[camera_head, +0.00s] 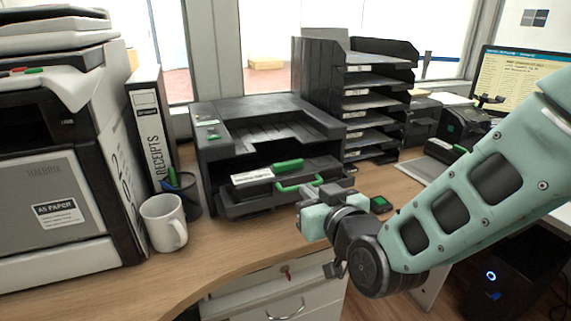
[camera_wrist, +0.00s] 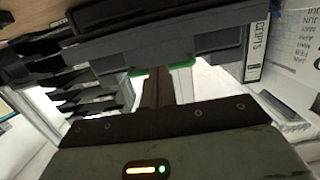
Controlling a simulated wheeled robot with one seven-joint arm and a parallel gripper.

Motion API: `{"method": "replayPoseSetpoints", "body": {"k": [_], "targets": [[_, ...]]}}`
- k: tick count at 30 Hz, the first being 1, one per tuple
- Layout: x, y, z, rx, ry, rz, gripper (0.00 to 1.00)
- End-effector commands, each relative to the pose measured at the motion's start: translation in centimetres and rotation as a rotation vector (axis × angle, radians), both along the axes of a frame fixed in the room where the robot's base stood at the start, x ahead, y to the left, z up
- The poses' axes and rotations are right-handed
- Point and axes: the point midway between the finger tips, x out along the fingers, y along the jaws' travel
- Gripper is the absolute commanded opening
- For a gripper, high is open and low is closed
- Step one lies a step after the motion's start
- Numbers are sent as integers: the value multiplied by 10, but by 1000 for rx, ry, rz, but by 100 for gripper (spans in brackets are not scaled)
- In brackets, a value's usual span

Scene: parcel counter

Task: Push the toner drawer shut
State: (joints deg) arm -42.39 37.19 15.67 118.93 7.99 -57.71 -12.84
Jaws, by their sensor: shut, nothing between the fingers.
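The black printer (camera_head: 225,150) stands on the counter with its front open. Its toner drawer (camera_head: 245,204) sticks out at the front, low down. A dark toner cartridge with a white label (camera_head: 252,176) and a green handle (camera_head: 297,183) sits in the drawer. My gripper (camera_head: 325,191) is shut and empty, close to the right front of the drawer; whether it touches is unclear. In the wrist view the shut fingers (camera_wrist: 168,88) reach toward dark printer parts with green bits beside them. The fingers hide part of what lies behind.
A white mug (camera_head: 164,223) and a pen cup (camera_head: 184,195) stand left of the printer, near a receipts binder (camera_head: 153,130). A black tray stack (camera_head: 375,95) stands behind at right.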

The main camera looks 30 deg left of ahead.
Motion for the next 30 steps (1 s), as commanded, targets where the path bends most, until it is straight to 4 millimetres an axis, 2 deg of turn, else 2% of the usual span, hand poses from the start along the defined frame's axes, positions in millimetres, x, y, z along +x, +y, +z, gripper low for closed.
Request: {"method": "replayPoseSetpoints", "body": {"k": [30], "targets": [[45,52,0,0,0,-1,0]]}}
